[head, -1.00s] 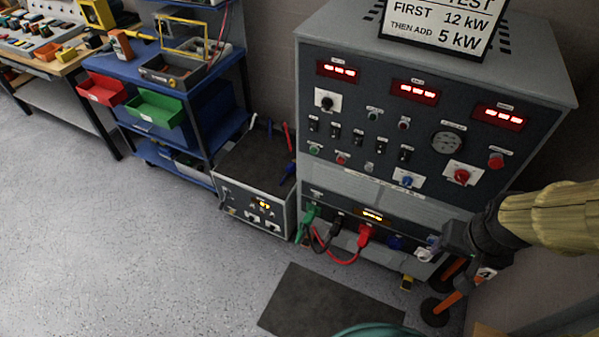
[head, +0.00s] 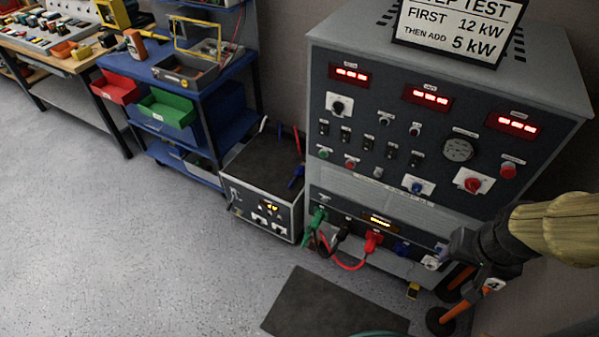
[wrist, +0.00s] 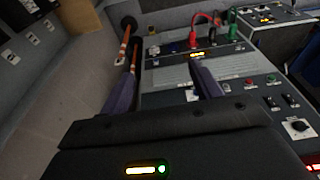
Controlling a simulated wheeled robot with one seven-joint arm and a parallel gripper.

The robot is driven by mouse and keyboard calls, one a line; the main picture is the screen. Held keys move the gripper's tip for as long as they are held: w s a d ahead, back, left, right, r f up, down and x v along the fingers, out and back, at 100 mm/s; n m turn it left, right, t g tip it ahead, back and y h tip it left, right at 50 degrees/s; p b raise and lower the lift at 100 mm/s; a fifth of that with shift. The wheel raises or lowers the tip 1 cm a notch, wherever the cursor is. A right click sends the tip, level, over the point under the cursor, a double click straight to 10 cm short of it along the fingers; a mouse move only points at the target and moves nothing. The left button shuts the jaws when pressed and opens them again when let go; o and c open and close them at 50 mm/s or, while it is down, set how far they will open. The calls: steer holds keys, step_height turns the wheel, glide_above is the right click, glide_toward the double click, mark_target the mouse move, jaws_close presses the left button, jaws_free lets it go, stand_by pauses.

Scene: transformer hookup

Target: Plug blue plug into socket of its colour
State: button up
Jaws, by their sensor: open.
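A blue piece (head: 297,178), probably the blue plug, lies on the right edge of the small unit's dark top in the head view. The blue socket (head: 402,248) is low on the large grey cabinet's front, right of the red plug (head: 373,241). The blue piece is not clear in the wrist view.
Green (head: 319,218) and black (head: 342,231) plugs sit left of the red one, with hanging cables. The small unit (head: 265,209) stands left of the cabinet. Orange-and-black posts (head: 455,307) stand close to my gripper. A dark mat (head: 330,305) lies in front; open floor is left.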

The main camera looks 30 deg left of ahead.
steer(key=w+a+f+g+b, duration=0.1)
steer(key=w+a+f+b, duration=0.3)
steer(key=f+b, duration=0.5)
steer(key=w+a+f+b, duration=0.4)
steer(key=f+b, duration=0.6)
steer(key=f, duration=0.8)
steer(key=w+a+f+g+b, duration=0.1)
steer(key=w+a+f+b, duration=0.4)
steer(key=f+b, duration=0.5)
step_height(320, 180, down, 4)
steer(key=shift+r+g, duration=0.25)
steer(key=shift+g, duration=0.05)
